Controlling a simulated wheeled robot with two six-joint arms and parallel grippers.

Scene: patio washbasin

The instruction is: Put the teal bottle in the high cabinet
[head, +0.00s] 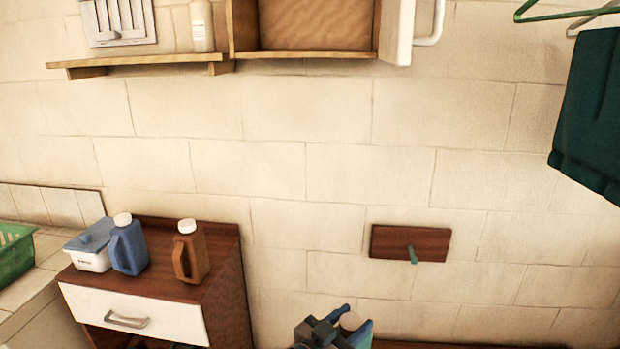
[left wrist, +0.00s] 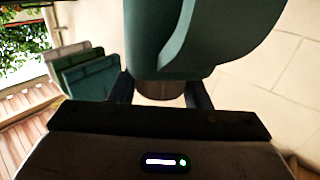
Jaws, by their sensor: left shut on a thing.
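My left gripper (head: 322,332) is at the bottom edge of the head view, shut on the teal bottle (head: 362,334), which has a pale cap and is mostly cut off by the frame. In the left wrist view the teal bottle (left wrist: 205,35) is large between the fingers of the left gripper (left wrist: 160,92). The high cabinet (head: 305,54) is on the wall at the top of the head view, well above the gripper. Its door (head: 397,30) stands open to the right, and the visible part of its inside looks empty. The right gripper is not in view.
A wooden shelf (head: 140,60) with a pale bottle (head: 202,27) adjoins the cabinet on the left. A drawer unit (head: 220,265) at lower left bears a blue jug (head: 129,247), a brown jug (head: 190,252) and a white tub (head: 92,258). Dark cloth (head: 592,115) hangs at right.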

